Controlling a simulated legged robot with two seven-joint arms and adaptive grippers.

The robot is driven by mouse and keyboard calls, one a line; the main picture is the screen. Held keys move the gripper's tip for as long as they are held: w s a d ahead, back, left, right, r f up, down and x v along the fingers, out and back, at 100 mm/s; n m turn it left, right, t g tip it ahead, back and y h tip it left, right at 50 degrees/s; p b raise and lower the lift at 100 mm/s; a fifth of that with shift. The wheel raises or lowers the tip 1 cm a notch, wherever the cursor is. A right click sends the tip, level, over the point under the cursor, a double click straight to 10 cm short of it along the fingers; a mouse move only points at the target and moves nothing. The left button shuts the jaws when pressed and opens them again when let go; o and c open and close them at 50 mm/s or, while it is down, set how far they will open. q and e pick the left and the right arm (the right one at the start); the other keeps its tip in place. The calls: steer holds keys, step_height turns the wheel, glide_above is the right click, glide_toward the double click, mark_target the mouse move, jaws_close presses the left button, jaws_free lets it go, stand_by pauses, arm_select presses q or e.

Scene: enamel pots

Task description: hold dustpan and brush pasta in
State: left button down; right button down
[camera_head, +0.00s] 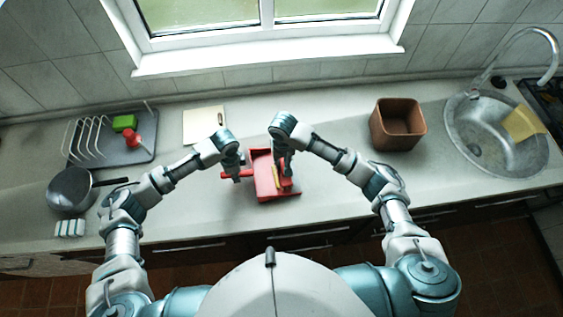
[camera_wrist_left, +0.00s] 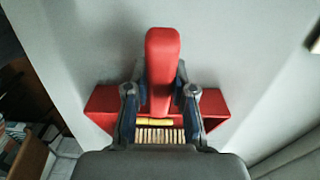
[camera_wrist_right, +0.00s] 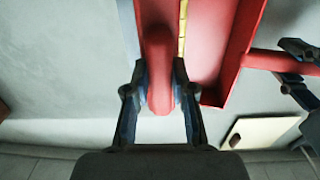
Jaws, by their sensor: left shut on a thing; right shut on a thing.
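A red dustpan (camera_head: 262,182) lies on the counter in front of the window, its open tray also in the right wrist view (camera_wrist_right: 207,50). My left gripper (camera_head: 239,175) is shut on its red handle (camera_wrist_left: 163,65), left of the tray. My right gripper (camera_head: 283,167) is shut on a red brush (camera_wrist_right: 158,70), over the right part of the tray. A row of tan bristle-like strips (camera_wrist_left: 160,136) shows between the left gripper's fingers. A yellow strip (camera_wrist_right: 182,25) runs beside the brush; I cannot tell whether it is pasta. No loose pasta is clearly visible.
A brown square bin (camera_head: 398,140) stands to the right, before the sink (camera_head: 468,145). A cream board (camera_head: 203,111) lies behind left. A dish rack (camera_head: 90,140) and a dark pan (camera_head: 70,190) are at the far left.

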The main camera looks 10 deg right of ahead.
steer(key=shift+d+r, duration=0.25)
steer(key=shift+r, duration=0.4)
steer(key=shift+d+r, duration=0.2)
steer(key=shift+r, duration=0.5)
steer(key=shift+d+r, duration=0.25)
steer(key=shift+r, duration=0.4)
arm_select(q)
steer(key=c, duration=0.9)
jaws_free()
arm_select(e)
steer(key=shift+r, duration=0.2)
arm_select(q)
step_height(320, 180, up, 18)
steer(key=p, duration=0.8)
arm_select(e)
step_height(320, 180, up, 8)
arm_select(q)
steer(key=shift+w+f, duration=0.1)
arm_select(e)
steer(key=shift+w+f, duration=0.15)
steer(key=shift+f, duration=0.1)
